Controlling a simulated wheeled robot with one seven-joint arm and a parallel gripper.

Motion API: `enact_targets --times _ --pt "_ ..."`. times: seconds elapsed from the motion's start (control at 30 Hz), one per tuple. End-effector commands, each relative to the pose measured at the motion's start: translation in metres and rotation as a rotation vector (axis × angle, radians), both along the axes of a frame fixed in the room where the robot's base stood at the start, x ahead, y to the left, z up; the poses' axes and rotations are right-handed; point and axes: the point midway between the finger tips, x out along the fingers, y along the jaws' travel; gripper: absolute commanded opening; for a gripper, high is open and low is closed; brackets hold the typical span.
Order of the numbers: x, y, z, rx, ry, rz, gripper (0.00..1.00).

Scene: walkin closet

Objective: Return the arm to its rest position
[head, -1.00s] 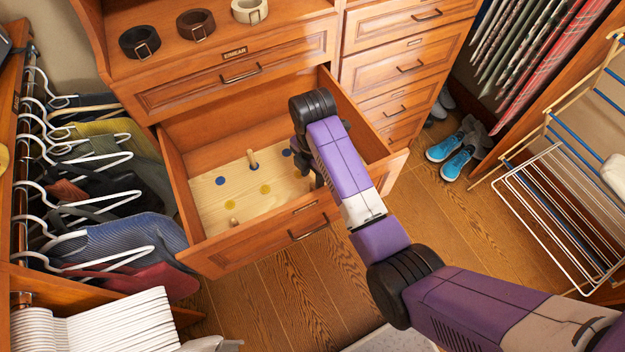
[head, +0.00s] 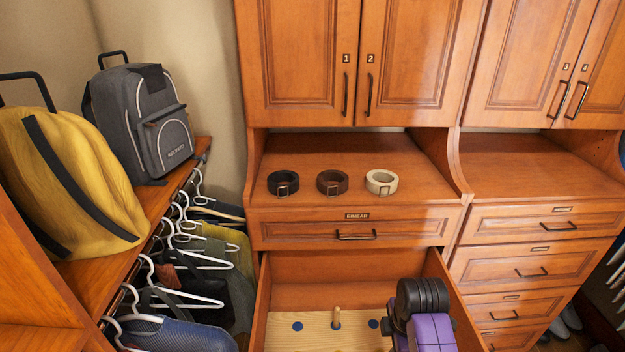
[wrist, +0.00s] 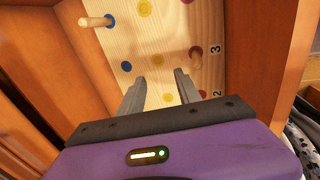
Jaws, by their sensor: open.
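My arm, purple with a black joint, reaches over the open drawer (head: 350,271) at the bottom of the head view. My gripper (wrist: 160,88) shows in the wrist view with its two grey fingers apart and nothing between them. It points down at a light wooden board (wrist: 150,35) with coloured dots and wooden pegs inside the drawer. One peg (wrist: 97,21) stands at the upper left and another peg (wrist: 194,57) is right of the fingers. In the head view the gripper itself is hidden below the picture edge or behind the arm.
Three rolled belts, black (head: 283,183), brown (head: 333,182) and cream (head: 381,182), sit on the shelf above the drawer. Closed cabinets (head: 350,60) are above. Hangers with clothes (head: 190,250) are close on the left, below a grey backpack (head: 140,120) and a yellow bag (head: 62,170).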

Motion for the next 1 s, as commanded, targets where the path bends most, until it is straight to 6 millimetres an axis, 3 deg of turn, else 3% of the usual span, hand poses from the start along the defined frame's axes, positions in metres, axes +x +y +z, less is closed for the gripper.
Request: enact_targets --times 0.03,0.17,0.27,0.37,0.67,1.0 --pt "0.020 0.000 0.014 0.017 -0.098 -0.073 0.40" --pt "0.043 -0.003 0.029 0.093 -0.322 -0.269 0.40" --pt "0.043 -0.007 0.036 0.181 -0.481 -0.411 0.40" --pt "0.029 -0.009 0.042 0.292 -0.626 -0.538 0.40" --pt "-0.055 -0.010 0.070 0.651 -0.900 -0.787 0.40" --pt "-0.183 -0.004 0.120 1.029 -1.020 -0.940 0.40"
